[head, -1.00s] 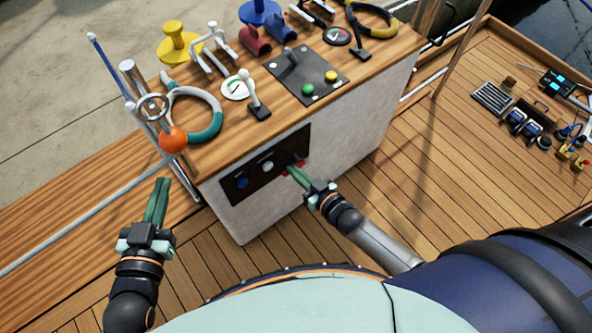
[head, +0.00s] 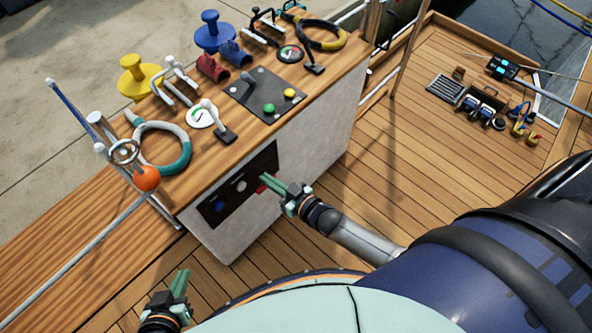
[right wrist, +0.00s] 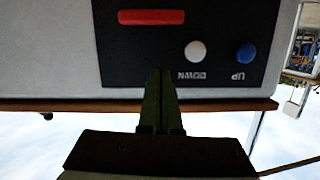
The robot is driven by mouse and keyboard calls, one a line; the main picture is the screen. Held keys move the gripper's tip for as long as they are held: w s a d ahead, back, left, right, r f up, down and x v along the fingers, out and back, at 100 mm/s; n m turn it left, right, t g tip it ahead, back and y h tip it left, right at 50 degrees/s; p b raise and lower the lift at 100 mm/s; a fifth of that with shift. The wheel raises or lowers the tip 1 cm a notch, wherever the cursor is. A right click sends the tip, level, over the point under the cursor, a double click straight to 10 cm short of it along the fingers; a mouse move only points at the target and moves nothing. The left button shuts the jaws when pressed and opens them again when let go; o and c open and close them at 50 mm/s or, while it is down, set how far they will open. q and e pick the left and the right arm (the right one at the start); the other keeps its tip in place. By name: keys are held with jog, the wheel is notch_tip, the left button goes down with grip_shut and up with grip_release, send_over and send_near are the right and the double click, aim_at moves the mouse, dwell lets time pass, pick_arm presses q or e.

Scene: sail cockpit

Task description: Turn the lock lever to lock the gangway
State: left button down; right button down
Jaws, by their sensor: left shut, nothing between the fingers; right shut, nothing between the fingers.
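A dark control panel (head: 232,205) is set in the front of the white console. It carries a blue button (head: 219,206), a white button (head: 241,186) and a red lever (head: 261,188), partly hidden by my right gripper. In the right wrist view, which is upside down, the red lever (right wrist: 165,17) is a horizontal bar, with the white button marked DOWN (right wrist: 196,51) and the blue one marked UP (right wrist: 245,53). My right gripper (head: 266,179) is shut and empty in front of the panel beside the lever; contact cannot be told. My left gripper (head: 182,273) is shut and empty, low at the left.
The wooden console top (head: 210,150) holds winches, cleats, gauges, a small lever and coiled ropes. An orange ball (head: 146,178) and metal rails stand at its left corner. Tools and boxes lie on the deck at the far right. The deck before the console is clear.

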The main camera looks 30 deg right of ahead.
jog(key=p+v, duration=0.1)
jog(key=v, duration=0.8)
jog(key=shift+s+p, duration=0.2)
jog(key=shift+p, duration=0.2)
jog(key=shift+s+f, duration=0.1)
jog(key=shift+f, duration=0.1)
